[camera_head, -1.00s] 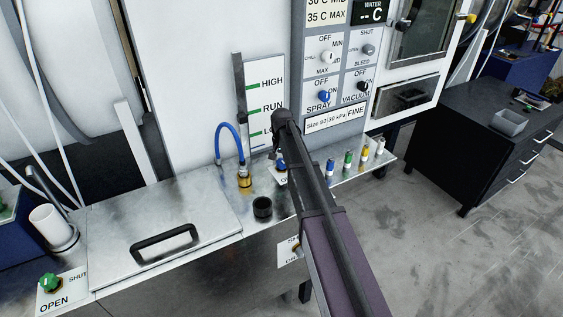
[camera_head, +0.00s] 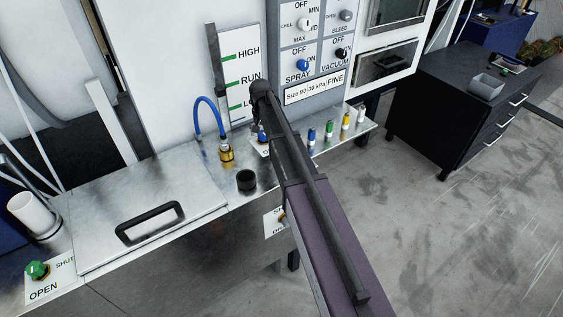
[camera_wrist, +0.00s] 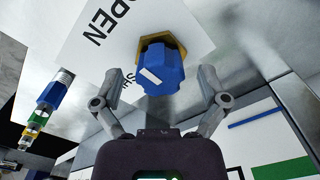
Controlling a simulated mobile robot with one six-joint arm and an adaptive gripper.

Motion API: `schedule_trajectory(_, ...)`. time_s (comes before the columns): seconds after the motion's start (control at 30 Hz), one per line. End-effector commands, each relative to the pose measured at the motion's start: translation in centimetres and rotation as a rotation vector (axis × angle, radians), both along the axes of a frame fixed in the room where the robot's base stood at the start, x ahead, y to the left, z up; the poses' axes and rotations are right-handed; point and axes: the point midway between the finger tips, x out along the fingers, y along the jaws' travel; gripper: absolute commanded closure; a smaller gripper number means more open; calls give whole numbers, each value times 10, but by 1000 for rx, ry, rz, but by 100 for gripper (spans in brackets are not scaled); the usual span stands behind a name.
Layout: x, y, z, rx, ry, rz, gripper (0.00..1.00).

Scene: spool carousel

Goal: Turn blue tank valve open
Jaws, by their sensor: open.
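The blue tank valve is a faceted blue knob (camera_wrist: 160,68) with a white pointer line, on a brass hex base. A white plate (camera_wrist: 95,30) with OPEN and a partly hidden SHUT lies beside it. The white line slants and its setting is hard to read. My gripper (camera_wrist: 160,80) is open, with one finger on each side of the knob; gaps show on both sides. In the head view the blue knob (camera_head: 262,138) sits on the metal bench, partly hidden by my arm and gripper.
A brass fitting (camera_head: 226,154) with a blue hose and a black cup (camera_head: 246,180) stand close left of the valve. Several coloured vials (camera_head: 328,128) line the bench to the right. A green valve (camera_head: 37,270) is at far left. A control panel rises behind.

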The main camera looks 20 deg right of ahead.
Motion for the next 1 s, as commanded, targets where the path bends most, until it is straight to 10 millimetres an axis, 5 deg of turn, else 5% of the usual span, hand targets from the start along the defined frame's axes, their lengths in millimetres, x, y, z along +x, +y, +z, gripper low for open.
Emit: schedule_trajectory(1.0,0,0,0,0,0,650,7)
